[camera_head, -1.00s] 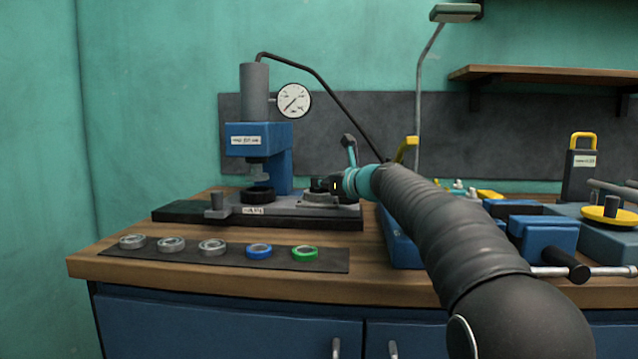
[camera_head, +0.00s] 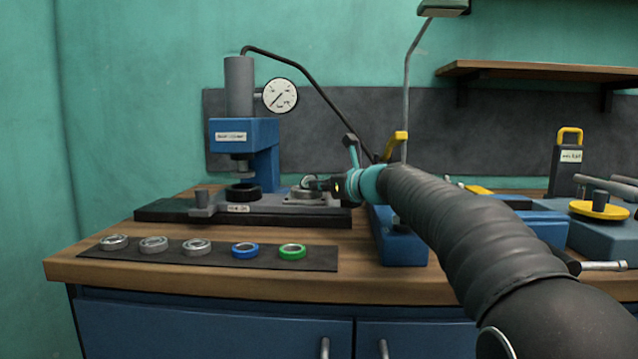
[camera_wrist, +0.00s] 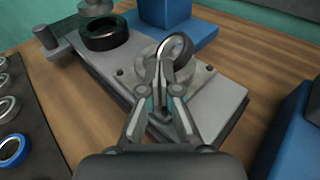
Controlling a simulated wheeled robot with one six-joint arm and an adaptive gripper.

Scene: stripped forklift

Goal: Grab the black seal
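A ring with a dark band and shiny rim (camera_wrist: 176,48) is at my gripper's fingertips, tilted up on edge over a round grey fixture (camera_wrist: 196,78). It may be the black seal. In the head view the ring (camera_head: 308,181) is small above the fixture (camera_head: 304,196). My gripper (camera_wrist: 163,68) has its fingertips closed together on the ring's near edge. The head view shows my gripper (camera_head: 318,184) from the side. A thicker black ring (camera_wrist: 104,33) lies flat under the press, apart from my gripper; it also shows in the head view (camera_head: 243,192).
The blue press (camera_head: 245,145) stands left of my gripper. Silver, blue and green rings lie on a dark strip (camera_head: 215,262) along the bench front. A blue block (camera_head: 400,246) stands close on the right. Bare wood lies between plate and block.

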